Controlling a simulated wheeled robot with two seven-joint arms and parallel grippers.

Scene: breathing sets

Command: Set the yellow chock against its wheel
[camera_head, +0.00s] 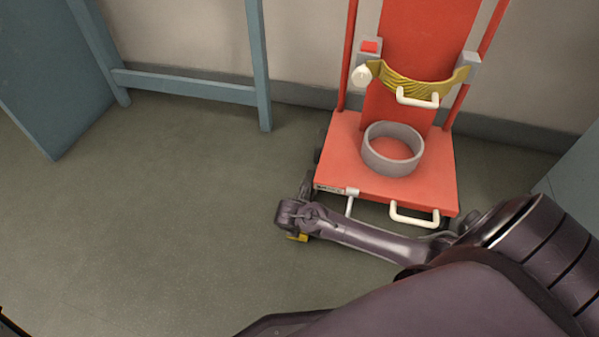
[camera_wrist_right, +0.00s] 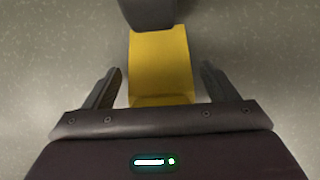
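The yellow chock (camera_head: 298,238) is on the floor by the front left of the red trolley chair (camera_head: 350,165), mostly hidden by my right gripper (camera_head: 293,215) in the head view. In the right wrist view the chock (camera_wrist_right: 161,68) lies between the two fingers of my right gripper (camera_wrist_right: 161,72), with a gap on each side. The fingers are open and not closed on it. A dark wheel (camera_wrist_right: 148,12) is at the chock's far edge; I cannot tell whether they touch. My left gripper is not in view.
A grey ring (camera_head: 393,165) stands on the red base, with a yellow strap (camera_head: 420,85) above and white handles (camera_head: 414,215) in front. A blue-grey frame (camera_head: 185,85) stands at the back left. The floor at left is clear.

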